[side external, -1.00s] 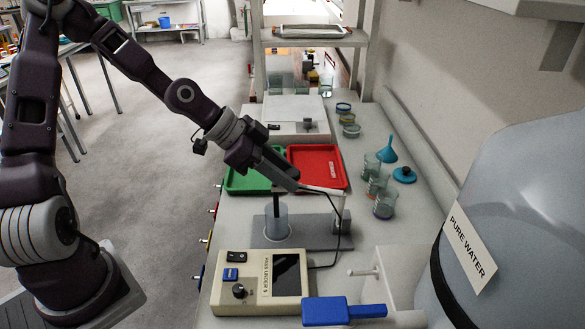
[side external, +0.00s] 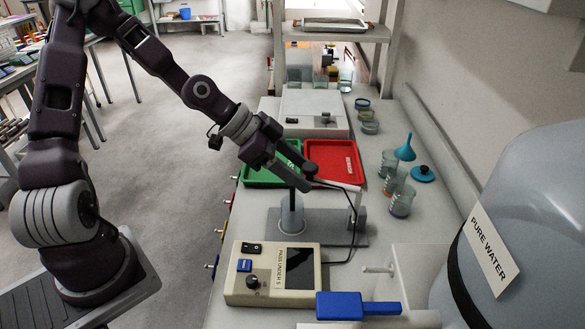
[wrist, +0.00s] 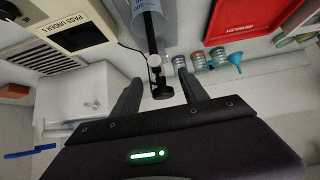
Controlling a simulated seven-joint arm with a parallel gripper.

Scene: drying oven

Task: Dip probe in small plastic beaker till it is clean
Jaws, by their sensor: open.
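The dark rod-shaped probe (side external: 291,200) points down into the small clear plastic beaker (side external: 291,217). In the wrist view the probe (wrist: 151,27) lies in line with the beaker (wrist: 168,30), and its dark upper end is near the gap between my fingers. My gripper (side external: 300,176) is open around the probe's top, above the beaker. In the wrist view my gripper (wrist: 160,88) shows its two fingers spread wide, with neither seen pressing on the probe. Whether the probe's tip is clean cannot be told.
The beige meter (side external: 272,274) stands in front of the beaker, with a black cable (side external: 353,225) running to the probe. Behind are a green tray (side external: 262,177) and a red tray (side external: 334,160). Glass beakers (side external: 403,200) and a blue funnel (side external: 405,152) stand at the right.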

